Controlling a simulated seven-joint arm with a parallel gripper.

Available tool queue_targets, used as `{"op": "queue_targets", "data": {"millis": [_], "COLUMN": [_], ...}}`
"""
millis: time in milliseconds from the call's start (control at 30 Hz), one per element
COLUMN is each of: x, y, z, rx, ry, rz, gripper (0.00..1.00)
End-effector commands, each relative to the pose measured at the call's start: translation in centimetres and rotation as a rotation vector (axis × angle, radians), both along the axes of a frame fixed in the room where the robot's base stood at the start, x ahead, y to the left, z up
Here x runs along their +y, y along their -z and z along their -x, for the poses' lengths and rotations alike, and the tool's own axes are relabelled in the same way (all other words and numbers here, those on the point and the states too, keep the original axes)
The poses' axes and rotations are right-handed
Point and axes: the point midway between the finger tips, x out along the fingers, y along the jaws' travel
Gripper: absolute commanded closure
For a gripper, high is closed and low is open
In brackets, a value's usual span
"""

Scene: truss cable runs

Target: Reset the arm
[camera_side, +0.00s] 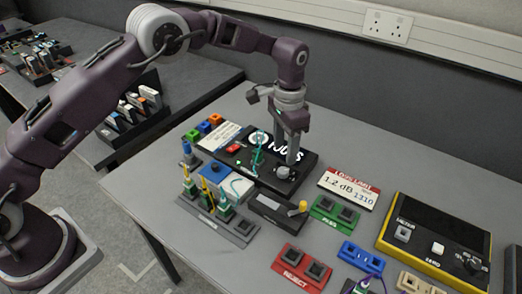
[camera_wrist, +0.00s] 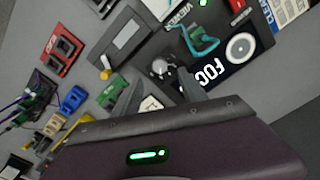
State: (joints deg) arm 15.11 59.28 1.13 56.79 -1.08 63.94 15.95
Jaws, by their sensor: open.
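My purple gripper (camera_side: 292,152) points down over the black device (camera_side: 310,165) with white lettering on the table. Its fingertips are close above or beside a round grey knob (camera_side: 284,172); I cannot tell whether they touch it. In the wrist view my gripper (camera_wrist: 162,90) shows two fingers spread apart with nothing between them. The knob (camera_wrist: 160,68) lies just beyond the fingertips there. A teal cable (camera_side: 257,148) loops on the black device.
A red block (camera_side: 301,268), a green block (camera_side: 335,211) and a LOSS LAST card (camera_side: 348,187) lie to the right. A yellow-edged box (camera_side: 436,243) sits at far right. A grey holder (camera_side: 215,222) with several connectors stands at left. The table's back right is clear.

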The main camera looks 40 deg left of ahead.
Motion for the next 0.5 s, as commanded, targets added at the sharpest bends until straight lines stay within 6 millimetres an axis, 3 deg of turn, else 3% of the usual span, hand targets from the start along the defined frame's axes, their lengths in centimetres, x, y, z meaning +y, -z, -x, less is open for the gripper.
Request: {"op": "queue_targets", "data": {"millis": [67, 133, 233, 300, 400, 500], "x": [0.2, 0.9, 3.1, 5.1, 7.7, 9.9], "y": [-0.6, -3.3, -10.2, -15.2, -20.6, -23.9], "z": [0.0, 0.4, 2.7, 5.8, 11.4, 18.0], "rx": [-0.006, -0.028, -0.089, -0.139, -0.212, -0.285], "ry": [-0.005, -0.027, -0.093, -0.151, -0.230, -0.309], "rz": [0.002, 0.008, 0.026, 0.041, 0.061, 0.082], "gripper": [0.50, 0.50, 0.50, 0.50, 0.50, 0.50]}}
